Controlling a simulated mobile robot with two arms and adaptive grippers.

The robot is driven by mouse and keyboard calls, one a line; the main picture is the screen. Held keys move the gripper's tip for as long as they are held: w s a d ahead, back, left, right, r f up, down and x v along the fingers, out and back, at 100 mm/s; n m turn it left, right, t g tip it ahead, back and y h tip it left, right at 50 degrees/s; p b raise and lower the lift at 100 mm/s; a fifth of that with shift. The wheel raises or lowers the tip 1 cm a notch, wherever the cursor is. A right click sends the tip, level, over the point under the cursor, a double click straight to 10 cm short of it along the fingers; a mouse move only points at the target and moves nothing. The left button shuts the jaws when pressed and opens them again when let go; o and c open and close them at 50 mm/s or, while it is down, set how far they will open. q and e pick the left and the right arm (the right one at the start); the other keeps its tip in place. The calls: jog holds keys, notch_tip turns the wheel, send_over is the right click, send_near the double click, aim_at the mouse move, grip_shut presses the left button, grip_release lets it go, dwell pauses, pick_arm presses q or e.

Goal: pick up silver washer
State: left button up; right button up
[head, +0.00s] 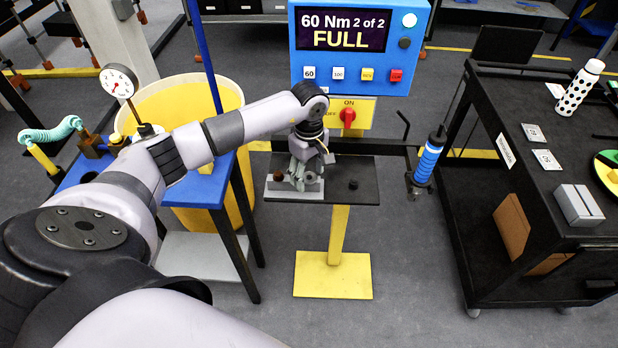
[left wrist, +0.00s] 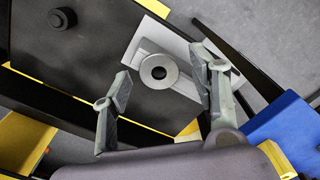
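The silver washer (left wrist: 158,72) is a flat round ring with a dark centre. In the left wrist view it lies on a light grey plate (left wrist: 178,50). My left gripper (left wrist: 161,75) is open, its two fingers apart on either side of the washer in that view and not visibly touching it. In the head view my left gripper (head: 300,182) points down over the grey plate (head: 290,195) at the left of the black stand top. The washer is hard to make out there behind the gripper. My right gripper is not in view.
The black stand top (head: 345,168) carries a black knob (head: 353,184). A blue panel (head: 350,75) reading "FULL" stands behind, with a red switch (head: 348,116). A blue tool (head: 428,158) hangs right. A black cart (head: 535,130) stands farther right; a yellow bin (head: 180,100) stands left.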

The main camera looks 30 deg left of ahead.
pick_arm(q)
jog(key=shift+d, duration=0.1)
jog(key=c, duration=0.9)
jog(key=shift+s, duration=0.1)
